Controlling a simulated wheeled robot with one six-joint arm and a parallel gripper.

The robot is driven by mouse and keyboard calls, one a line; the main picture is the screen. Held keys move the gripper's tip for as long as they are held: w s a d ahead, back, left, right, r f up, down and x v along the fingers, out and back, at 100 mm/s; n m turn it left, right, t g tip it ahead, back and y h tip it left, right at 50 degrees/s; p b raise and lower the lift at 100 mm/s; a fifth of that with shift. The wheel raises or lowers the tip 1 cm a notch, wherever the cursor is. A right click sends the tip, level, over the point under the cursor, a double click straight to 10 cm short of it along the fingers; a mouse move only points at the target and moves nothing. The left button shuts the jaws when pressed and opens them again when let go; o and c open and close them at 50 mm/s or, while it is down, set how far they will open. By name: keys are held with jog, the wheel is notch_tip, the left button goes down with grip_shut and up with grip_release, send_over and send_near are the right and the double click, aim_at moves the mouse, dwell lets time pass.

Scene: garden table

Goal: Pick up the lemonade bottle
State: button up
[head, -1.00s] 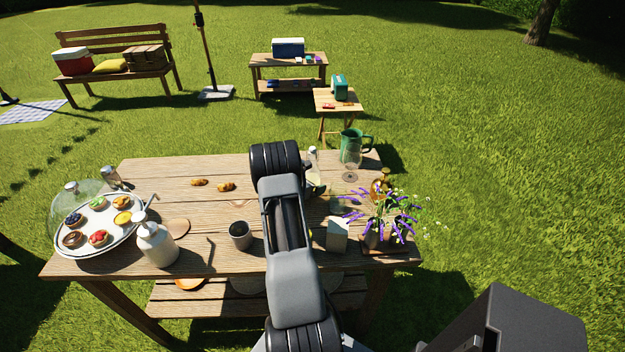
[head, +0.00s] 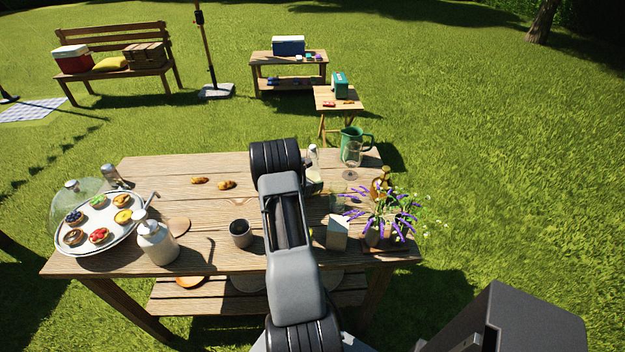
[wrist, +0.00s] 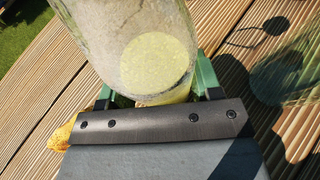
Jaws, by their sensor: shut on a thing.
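The lemonade bottle is clear with pale yellow liquid in it. In the head view the bottle (head: 313,170) shows just right of my arm, near the back of the wooden table (head: 160,200), partly hidden by the arm. In the wrist view the bottle (wrist: 150,50) fills the top middle, between the green fingers of my gripper (wrist: 156,88). The gripper is shut on it. My fingers are hidden behind the arm in the head view. I cannot tell whether the bottle's base is clear of the table.
Right of the bottle stand a stemmed glass (head: 352,153) and a green jug (head: 355,138). An amber bottle (head: 381,186), purple flowers (head: 385,215) and a carton (head: 337,232) are at the right. A metal cup (head: 241,234) and pastry tray (head: 98,245) are left.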

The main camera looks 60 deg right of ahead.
jog(key=shift+r, duration=0.35)
